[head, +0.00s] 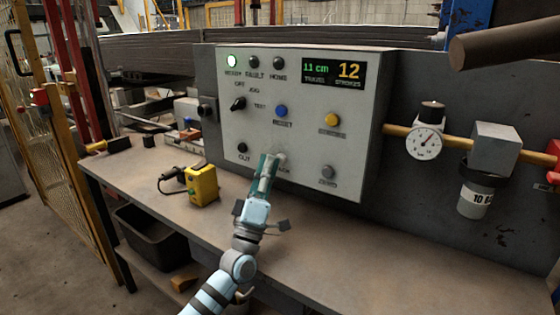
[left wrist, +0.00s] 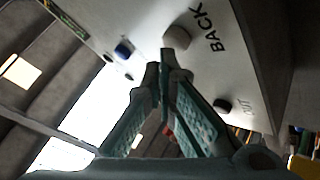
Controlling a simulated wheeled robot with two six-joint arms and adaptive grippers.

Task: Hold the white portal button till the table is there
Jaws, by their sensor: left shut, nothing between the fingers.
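The white portal button is a pale round button above the word BACK on the grey control panel (head: 300,130). In the left wrist view the button (left wrist: 177,37) shows just beyond my fingertips; I cannot tell whether they touch it. My left gripper (head: 270,158) is shut with nothing in it, reaching up to the panel's lower middle and partly covering the button in the head view. It also shows in the left wrist view (left wrist: 167,65). The panel's display (head: 334,71) reads 11 cm travel and 12 strokes. My right gripper is out of view.
A black OUT button (head: 242,147), blue RESET button (head: 281,111) and selector knob (head: 238,103) are nearby. A yellow device (head: 202,185) lies on the bench (head: 370,245). A pressure gauge (head: 424,140) is at right.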

